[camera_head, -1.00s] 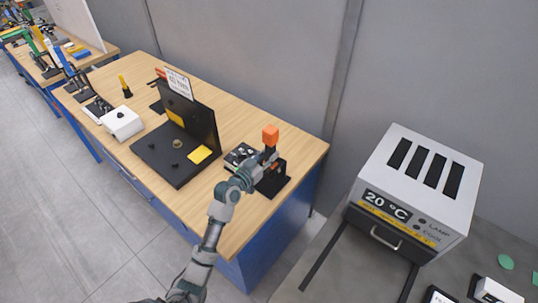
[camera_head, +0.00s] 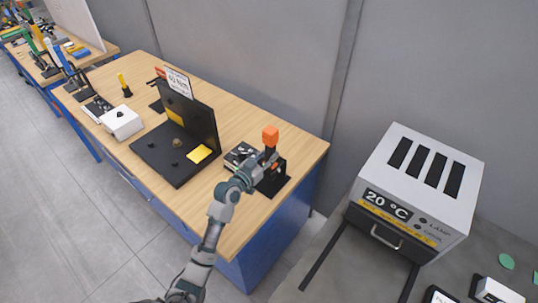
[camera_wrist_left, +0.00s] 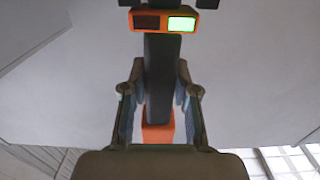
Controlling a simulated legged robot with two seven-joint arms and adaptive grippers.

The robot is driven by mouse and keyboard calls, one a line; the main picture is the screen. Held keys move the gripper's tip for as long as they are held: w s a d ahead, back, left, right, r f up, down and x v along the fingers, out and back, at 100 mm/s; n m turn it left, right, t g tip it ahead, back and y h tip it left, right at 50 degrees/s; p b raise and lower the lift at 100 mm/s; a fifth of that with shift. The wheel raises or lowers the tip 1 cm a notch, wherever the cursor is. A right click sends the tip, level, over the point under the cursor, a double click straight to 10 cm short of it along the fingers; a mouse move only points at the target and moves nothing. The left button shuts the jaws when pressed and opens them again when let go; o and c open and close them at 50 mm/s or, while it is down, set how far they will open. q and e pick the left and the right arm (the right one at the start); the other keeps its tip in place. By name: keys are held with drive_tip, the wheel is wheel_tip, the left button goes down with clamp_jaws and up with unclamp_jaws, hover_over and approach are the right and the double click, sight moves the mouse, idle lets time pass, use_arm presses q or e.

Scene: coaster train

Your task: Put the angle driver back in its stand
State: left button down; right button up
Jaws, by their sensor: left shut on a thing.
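The angle driver shows in the head view as an orange block (camera_head: 270,136) on top of a dark body, upright at the near right end of the wooden bench. Its black stand (camera_head: 273,183) is a dark base plate with an upright, directly below and around it. My left gripper (camera_head: 268,158) is at the driver's body, just under the orange block. In the left wrist view my left gripper (camera_wrist_left: 160,110) is shut on the driver's dark shaft (camera_wrist_left: 160,65); an orange part with a lit green window (camera_wrist_left: 181,24) shows above. Whether the driver is fully seated is hidden by the gripper.
A small box of parts (camera_head: 238,154) sits left of the stand. A black fixture with an upright panel (camera_head: 200,122) and a white device (camera_head: 121,121) stand farther left on the wooden bench (camera_head: 245,115). A white oven (camera_head: 420,180) stands to the right, across a gap.

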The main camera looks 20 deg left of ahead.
use_arm(q)
drive_tip(key=shift+f+b, duration=0.3)
drive_tip(key=shift+b, duration=0.05)
idle(0.4)
drive_tip(key=c, duration=0.8)
unclamp_jaws()
drive_tip(key=shift+s+f, duration=0.1)
drive_tip(key=shift+f, duration=0.2)
drive_tip(key=v, duration=1.2)
drive_tip(key=shift+r, duration=0.2)
drive_tip(key=shift+f, duration=0.1)
